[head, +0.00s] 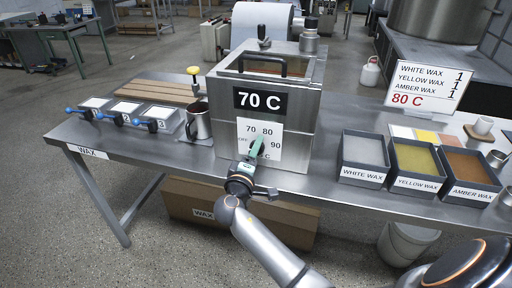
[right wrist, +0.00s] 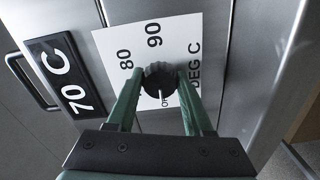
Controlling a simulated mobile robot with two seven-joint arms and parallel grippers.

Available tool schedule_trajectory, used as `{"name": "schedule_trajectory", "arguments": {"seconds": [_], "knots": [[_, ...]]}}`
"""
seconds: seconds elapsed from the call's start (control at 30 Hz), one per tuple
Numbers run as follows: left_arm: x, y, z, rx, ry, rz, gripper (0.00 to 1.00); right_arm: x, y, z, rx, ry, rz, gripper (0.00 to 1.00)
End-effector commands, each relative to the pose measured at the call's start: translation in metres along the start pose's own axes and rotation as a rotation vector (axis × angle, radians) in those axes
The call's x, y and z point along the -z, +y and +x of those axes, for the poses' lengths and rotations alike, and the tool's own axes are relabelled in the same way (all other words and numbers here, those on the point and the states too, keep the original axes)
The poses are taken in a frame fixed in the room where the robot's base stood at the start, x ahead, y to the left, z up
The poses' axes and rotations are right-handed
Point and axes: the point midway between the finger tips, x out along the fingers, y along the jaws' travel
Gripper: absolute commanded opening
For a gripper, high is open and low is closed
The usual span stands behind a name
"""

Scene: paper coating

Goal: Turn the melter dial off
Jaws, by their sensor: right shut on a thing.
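The melter (head: 270,92) is a steel box on the table with a black 70 C display (head: 260,101). Its dial plate (head: 266,130) is white, marked 70, 80, 90 and OFF, partly hidden. The black round dial (right wrist: 160,72) sits on the plate in the right wrist view, between the green fingers. My right gripper (head: 256,148) is shut on the dial, one finger at each side; it also shows in the right wrist view (right wrist: 162,85). The dial's white mark points down in that picture, near partly hidden letters starting with O. My left gripper is not in view.
A metal jug (head: 198,122) stands left of the melter, with blue-handled moulds (head: 125,112) farther left. White (head: 363,160), yellow (head: 415,170) and amber wax bins (head: 468,177) stand on the right. A sign (head: 430,87) reads 80 C. A wax carton (head: 290,228) is under the table.

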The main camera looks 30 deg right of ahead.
Motion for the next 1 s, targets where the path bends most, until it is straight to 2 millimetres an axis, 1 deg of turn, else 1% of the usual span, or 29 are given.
{"name": "schedule_trajectory", "arguments": {"seconds": [0.03, 0.27, 0.63, 0.67, 0.9, 0.93, 1.0], "knots": [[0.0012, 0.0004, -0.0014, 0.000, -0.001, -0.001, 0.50, 0.0006, 0.0023, 0.0006, -0.003, 0.001, -0.014, 0.00], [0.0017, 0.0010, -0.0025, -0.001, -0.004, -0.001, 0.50, 0.0005, 0.0016, 0.0007, -0.004, 0.002, -0.052, 0.00], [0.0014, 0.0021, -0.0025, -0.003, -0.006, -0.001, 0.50, 0.0004, 0.0015, 0.0008, -0.004, 0.002, -0.056, 0.00], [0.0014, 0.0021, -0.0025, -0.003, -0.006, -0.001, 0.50, 0.0004, 0.0015, 0.0008, -0.004, 0.002, -0.056, 0.53], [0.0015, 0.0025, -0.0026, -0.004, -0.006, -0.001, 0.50, 0.0002, 0.0009, 0.0006, -0.003, 0.001, -0.054, 0.80], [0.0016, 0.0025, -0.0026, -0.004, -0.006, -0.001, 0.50, 0.0002, 0.0009, 0.0005, -0.002, 0.001, -0.054, 0.81], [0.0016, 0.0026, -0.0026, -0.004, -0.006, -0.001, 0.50, 0.0002, 0.0007, 0.0004, -0.002, 0.001, -0.054, 0.81]]}}
